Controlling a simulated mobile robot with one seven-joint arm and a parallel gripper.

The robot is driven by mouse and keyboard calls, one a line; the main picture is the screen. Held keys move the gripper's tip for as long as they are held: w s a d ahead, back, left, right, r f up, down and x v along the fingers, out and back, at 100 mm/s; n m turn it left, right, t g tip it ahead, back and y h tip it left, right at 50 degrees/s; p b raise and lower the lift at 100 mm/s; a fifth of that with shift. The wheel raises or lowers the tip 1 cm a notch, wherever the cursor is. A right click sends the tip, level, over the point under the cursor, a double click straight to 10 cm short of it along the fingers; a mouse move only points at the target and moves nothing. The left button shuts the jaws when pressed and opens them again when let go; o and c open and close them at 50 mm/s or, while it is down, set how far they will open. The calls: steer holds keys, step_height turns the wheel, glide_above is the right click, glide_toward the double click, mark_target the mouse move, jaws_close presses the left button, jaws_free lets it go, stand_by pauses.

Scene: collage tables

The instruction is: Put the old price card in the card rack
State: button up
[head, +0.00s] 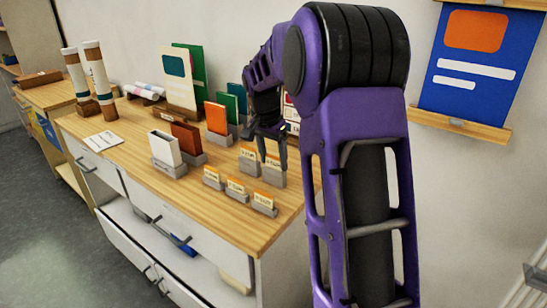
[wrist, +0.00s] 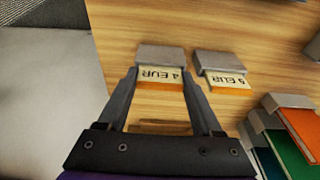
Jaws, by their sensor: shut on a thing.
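My gripper (wrist: 160,82) has its two fingers on either side of a cream price card with an orange edge, marked 4 EUR (wrist: 160,75), and is shut on it. The card is at a grey holder (wrist: 160,57); I cannot tell whether it is still seated. A second card, marked 5 EUR (wrist: 227,80), is in another grey holder just to the right. In the head view my gripper (head: 270,149) is above the two back price cards. Three smaller cards (head: 236,186) stand in low grey holders in front. I cannot tell which object is the card rack.
Orange (head: 216,117), brown (head: 187,137) and white (head: 164,148) upright pieces stand in holders left of my gripper. A white card (head: 103,140) lies flat on the wooden tabletop (head: 130,160). A blue poster (head: 470,85) hangs right.

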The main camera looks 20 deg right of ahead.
steer(key=o, duration=1.3)
steer(key=shift+o, duration=0.2)
steer(key=shift+r, duration=0.1)
steer(key=shift+w+d+p+v, duration=0.1)
steer(key=shift+d+p+v, duration=0.05)
steer(key=shift+p+v, duration=0.7)
steer(key=shift+w+d+p+v, duration=0.15)
steer(key=shift+p+v, duration=0.45)
steer(key=shift+v, duration=0.3)
steer(key=shift+w+d+p+v, duration=0.1)
steer(key=shift+d+p+v, duration=0.05)
steer(key=shift+p+v, duration=0.7)
steer(key=s+a+r+b, duration=0.1)
steer(key=s+a, duration=0.3)
steer(key=a, duration=0.2)
steer(key=shift+r+b, duration=0.15)
steer(key=shift+b, duration=0.2)
